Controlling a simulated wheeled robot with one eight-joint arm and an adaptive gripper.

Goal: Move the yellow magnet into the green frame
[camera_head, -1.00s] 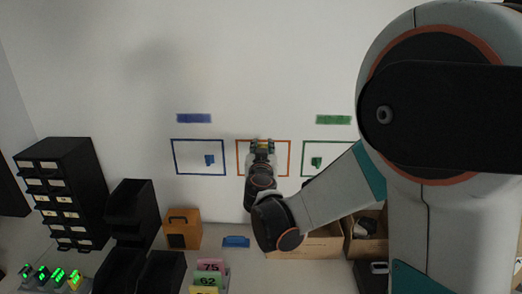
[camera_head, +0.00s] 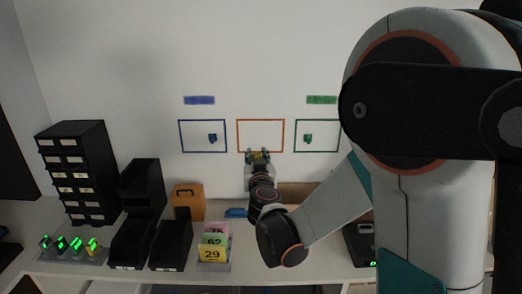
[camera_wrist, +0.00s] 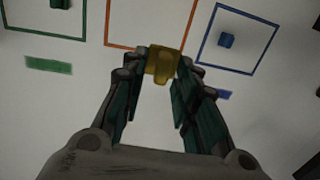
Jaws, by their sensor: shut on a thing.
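The yellow magnet (camera_wrist: 163,64) is between the fingertips of my gripper (camera_wrist: 160,72), which is shut on it. In the head view my gripper (camera_head: 258,157) is just below the orange frame (camera_head: 260,120), with a bit of yellow at its tips. The green frame (camera_head: 316,121) is on the wall right of the orange one and holds a small green magnet (camera_head: 308,138). In the wrist view the green frame (camera_wrist: 84,37) is at the upper left, with its green magnet (camera_wrist: 60,4) inside.
A blue frame (camera_head: 179,136) with a blue magnet (camera_head: 213,138) is on the wall at left. Blue (camera_head: 199,100) and green (camera_head: 322,100) strips sit above. Below stand a black drawer unit (camera_head: 72,172), black bins (camera_head: 140,185), an orange box (camera_head: 189,203) and numbered cards (camera_head: 212,253).

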